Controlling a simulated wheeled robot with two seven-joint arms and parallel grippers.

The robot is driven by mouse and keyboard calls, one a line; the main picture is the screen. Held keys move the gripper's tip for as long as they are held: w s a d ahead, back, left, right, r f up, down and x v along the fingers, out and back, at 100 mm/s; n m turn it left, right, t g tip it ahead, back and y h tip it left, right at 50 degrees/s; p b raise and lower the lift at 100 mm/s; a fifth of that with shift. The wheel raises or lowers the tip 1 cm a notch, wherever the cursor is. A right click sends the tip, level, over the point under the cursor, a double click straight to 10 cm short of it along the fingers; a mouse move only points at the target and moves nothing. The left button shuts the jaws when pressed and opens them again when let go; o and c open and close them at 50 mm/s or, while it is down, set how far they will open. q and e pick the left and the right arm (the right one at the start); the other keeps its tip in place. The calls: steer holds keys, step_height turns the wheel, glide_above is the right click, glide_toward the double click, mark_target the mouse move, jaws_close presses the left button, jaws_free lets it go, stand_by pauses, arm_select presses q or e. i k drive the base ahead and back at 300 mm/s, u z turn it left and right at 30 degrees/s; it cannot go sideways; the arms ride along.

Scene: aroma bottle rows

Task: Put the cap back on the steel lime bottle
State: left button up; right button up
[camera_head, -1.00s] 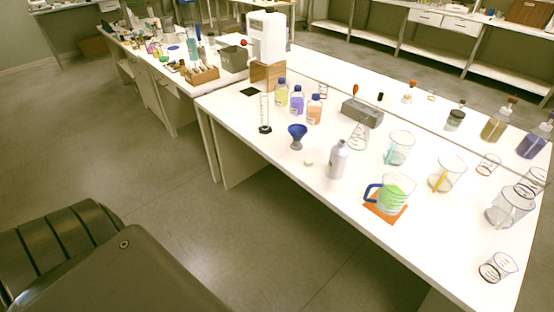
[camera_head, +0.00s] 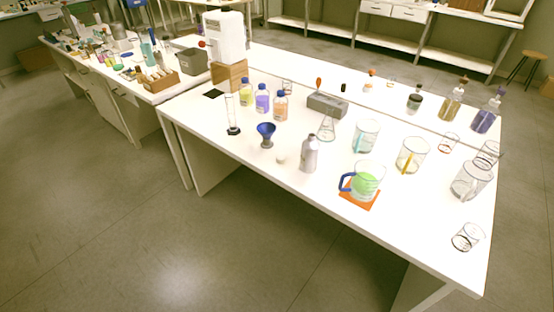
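A steel-grey bottle (camera_head: 309,155) stands upright near the front edge of the white bench, between the blue funnel and the green-filled beaker. Its top is narrow; whether it is open is too small to tell. A small whitish round piece (camera_head: 281,159), possibly a cap, lies on the bench just left of the bottle, apart from it. Neither of my grippers shows in the view.
A blue funnel (camera_head: 266,133) and glass cylinder (camera_head: 232,116) stand left of the bottle. A green-filled beaker (camera_head: 364,182) sits on an orange mat (camera_head: 351,200) to the right. More glassware stands behind. The floor before the bench (camera_head: 200,250) is clear.

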mark_target(309, 151)
steer(key=u, duration=1.45)
steer(key=i, duration=1.6)
steer(key=z, duration=3.9)
